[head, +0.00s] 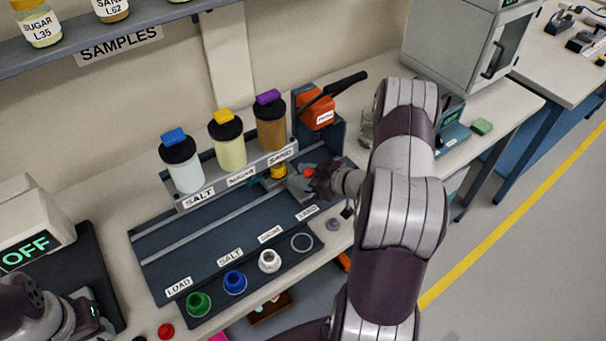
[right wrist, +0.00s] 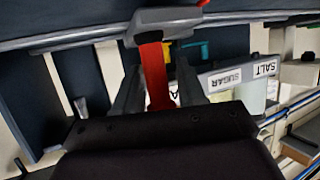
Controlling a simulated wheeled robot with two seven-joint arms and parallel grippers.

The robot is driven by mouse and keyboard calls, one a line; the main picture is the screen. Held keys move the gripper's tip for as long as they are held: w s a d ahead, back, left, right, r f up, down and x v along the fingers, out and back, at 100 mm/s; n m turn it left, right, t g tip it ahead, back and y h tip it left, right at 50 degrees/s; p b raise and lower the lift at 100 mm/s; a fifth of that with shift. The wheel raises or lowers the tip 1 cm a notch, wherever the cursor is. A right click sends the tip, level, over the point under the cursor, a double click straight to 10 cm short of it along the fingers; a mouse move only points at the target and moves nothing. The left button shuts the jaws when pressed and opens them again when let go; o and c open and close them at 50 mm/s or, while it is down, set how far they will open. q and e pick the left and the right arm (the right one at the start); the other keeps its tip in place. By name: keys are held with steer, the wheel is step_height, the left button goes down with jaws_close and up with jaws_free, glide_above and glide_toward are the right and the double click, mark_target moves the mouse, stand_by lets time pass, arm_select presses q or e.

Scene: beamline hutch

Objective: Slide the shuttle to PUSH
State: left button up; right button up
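The shuttle (head: 300,186) is a small grey carriage with a red upright handle, at the right end of the dark railed bed, near the SAND station. A yellow cup (head: 278,171) is beside it. In the right wrist view, the grey shuttle block (right wrist: 165,22) and its red handle (right wrist: 153,72) show up close. My right gripper (head: 318,181) is at the handle; its fingers (right wrist: 156,88) stand on either side of the red handle, with a visible gap on one side. The orange unit (head: 316,112) with a black lever carries a small label, hard to read. My left gripper (head: 92,322) is partly cut off at bottom left.
Blue-, yellow- and purple-topped bottles stand in a grey rack (head: 230,176) behind the bed (head: 165,262). Green, blue and white cups stand in the front strip by LOAD, SALT and SUGAR; the SAND ring is empty. A scale reading OFF (head: 28,240) is at left.

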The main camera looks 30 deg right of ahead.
jaws_close()
steer(key=d, duration=1.3)
steer(key=shift+w+d, duration=0.2)
steer(key=shift+w, duration=0.05)
steer(key=shift+r, duration=0.1)
steer(key=shift+o, duration=1)
jaws_free()
steer(key=shift+o, duration=0.2)
steer(key=shift+d, duration=0.15)
steer(key=shift+s, duration=0.1)
steer(key=b+v, duration=0.2)
steer(key=v, duration=1)
steer(key=shift+s, duration=0.2)
